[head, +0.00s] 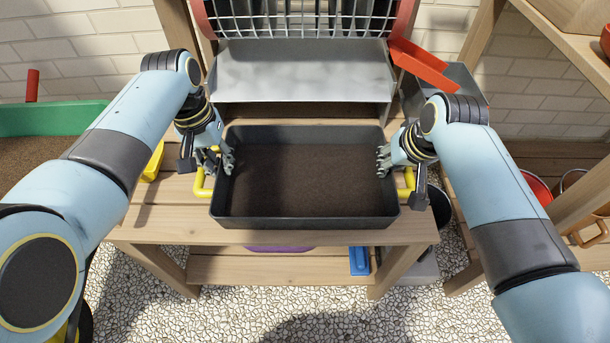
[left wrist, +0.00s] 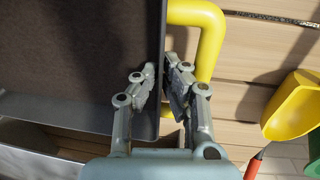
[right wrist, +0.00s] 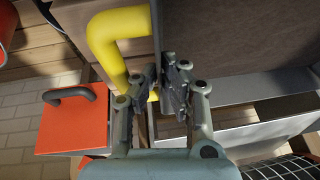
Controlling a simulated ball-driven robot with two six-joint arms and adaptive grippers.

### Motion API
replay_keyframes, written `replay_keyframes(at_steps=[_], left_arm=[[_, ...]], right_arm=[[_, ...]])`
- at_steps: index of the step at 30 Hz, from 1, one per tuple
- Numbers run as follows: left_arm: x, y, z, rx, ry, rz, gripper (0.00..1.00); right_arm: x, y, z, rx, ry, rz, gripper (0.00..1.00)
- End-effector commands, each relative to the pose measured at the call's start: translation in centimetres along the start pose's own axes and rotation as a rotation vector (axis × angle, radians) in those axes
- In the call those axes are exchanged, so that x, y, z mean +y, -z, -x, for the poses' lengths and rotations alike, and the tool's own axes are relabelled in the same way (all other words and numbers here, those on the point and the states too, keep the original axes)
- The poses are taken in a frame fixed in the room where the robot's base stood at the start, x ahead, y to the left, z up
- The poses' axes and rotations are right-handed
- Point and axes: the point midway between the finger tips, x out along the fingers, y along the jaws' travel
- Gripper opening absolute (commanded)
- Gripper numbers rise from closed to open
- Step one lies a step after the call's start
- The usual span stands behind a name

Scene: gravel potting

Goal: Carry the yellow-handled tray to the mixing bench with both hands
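The dark tray (head: 305,222) holds brown soil and has yellow handles on its short sides, the left one (head: 203,187) and the right one (head: 408,182). It is level, on or just over the wooden bench (head: 155,222); I cannot tell whether it touches. My left gripper (head: 220,160) straddles the tray's left wall beside the handle, one finger inside and one outside, closed on it in the left wrist view (left wrist: 160,72). My right gripper (head: 391,160) grips the right wall the same way, and the right wrist view (right wrist: 160,72) shows that wall between its fingers.
A wire sieve (head: 300,22) over a grey metal chute (head: 300,75) stands close behind the tray. A red panel (head: 422,66) juts at its right. A green tub (head: 50,118) is at the left, with a yellow scoop (head: 153,162) near my left gripper. Gravel floor lies in front.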

Motion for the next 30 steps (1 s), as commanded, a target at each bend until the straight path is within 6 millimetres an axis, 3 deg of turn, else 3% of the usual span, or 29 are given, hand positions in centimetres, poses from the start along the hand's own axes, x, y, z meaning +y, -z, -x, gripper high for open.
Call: replay_keyframes(at_steps=[20, 30], left_arm=[[0.0, 0.1, 0.4, 0.004, 0.0, 0.0, 0.0], [0.5, 0.7, 4.1, 0.022, 0.001, -0.002, 0.0]], right_arm=[[0.0, 0.2, 0.3, 0.003, 0.0, 0.0, 0.0], [-0.5, 2.2, 3.5, 0.02, 0.0, 0.003, 0.0]])
